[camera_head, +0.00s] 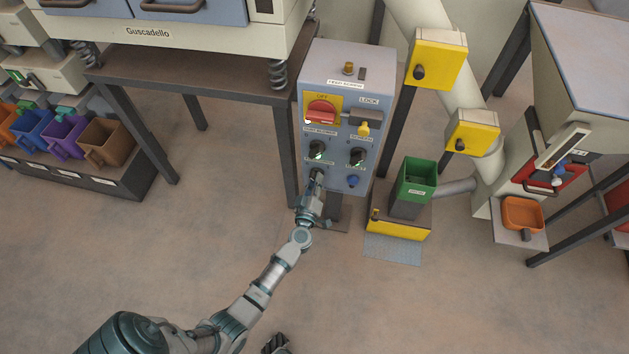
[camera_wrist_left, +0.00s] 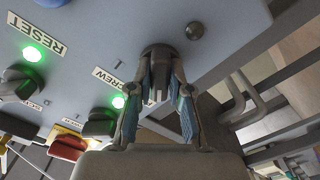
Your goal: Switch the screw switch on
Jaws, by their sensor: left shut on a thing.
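The grey control panel (camera_head: 340,75) stands upright in the middle of the head view. My left gripper (camera_head: 318,178) is at its lower left, below a dark knob with a green light (camera_head: 317,150). In the left wrist view, my left gripper (camera_wrist_left: 160,92) is shut on a dark round knob (camera_wrist_left: 158,52), which its fingers partly hide. A partly hidden label reading "CREW" (camera_wrist_left: 105,76) lies between this knob and a dark switch (camera_wrist_left: 100,122) beside a lit green light (camera_wrist_left: 119,102). My right gripper (camera_head: 275,345) barely shows at the bottom edge.
The panel also carries a red knob (camera_head: 321,111) on a yellow plate, a yellow padlock (camera_head: 363,129) and a blue button (camera_head: 352,181). A dark table leg (camera_head: 287,155) stands close left. A green bin (camera_head: 417,179) stands to the right. The floor in front is clear.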

